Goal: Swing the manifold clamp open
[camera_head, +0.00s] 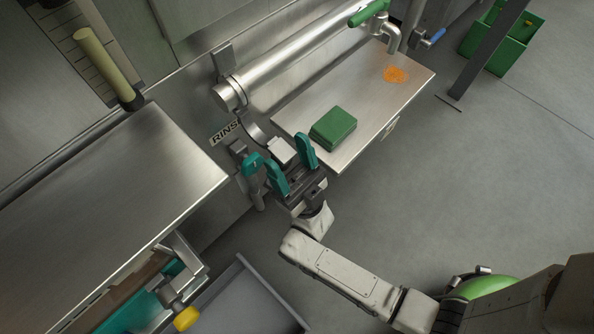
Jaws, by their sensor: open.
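My gripper (287,149) has two teal fingers spread apart, below the left end of the steel manifold pipe (290,57). A pale metal block (281,150) shows between the fingertips; I cannot tell whether they touch it. A curved metal piece (256,132), perhaps part of the manifold clamp, shows under the pipe's left end, just beyond the fingers. A teal handle (252,164) is just left of my left finger. My fingers partly hide this area, so how the clamp parts join is unclear.
A green box (333,127) stands on the steel shelf (408,88) to the right, with an orange patch (396,74) farther along. A steel counter (110,190) fills the left. A grey open tray (247,300) is below.

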